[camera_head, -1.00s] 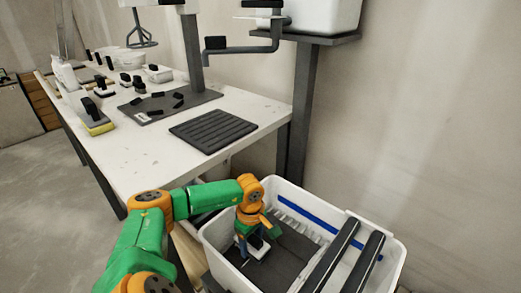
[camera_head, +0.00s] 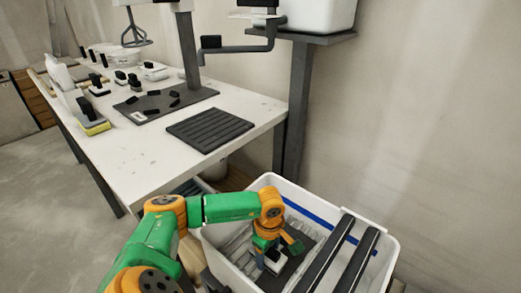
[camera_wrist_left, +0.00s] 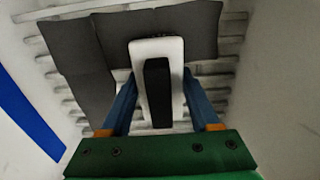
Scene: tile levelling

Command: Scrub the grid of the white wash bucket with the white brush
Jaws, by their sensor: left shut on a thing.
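The white wash bucket (camera_head: 216,243) stands at lower centre, with a blue stripe inside its far wall. Its ribbed white grid (camera_head: 236,246) lies inside, partly covered by dark grey patches; these patches (camera_wrist_left: 82,60) also show in the left wrist view at the top and left. My left gripper (camera_head: 267,245) reaches down into the bucket. It is shut on the black handle of the white brush (camera_wrist_left: 142,52), which shows in the head view (camera_head: 275,264) low over the grid. Whether the bristles touch the grid is hidden. My right gripper is not in view.
Two dark rollers (camera_head: 331,252) span the bucket's right part. The white workbench (camera_head: 135,172) behind carries a dark ribbed mat (camera_head: 210,129), a grey plate with small black pieces, and several tools. A wall stands at the right.

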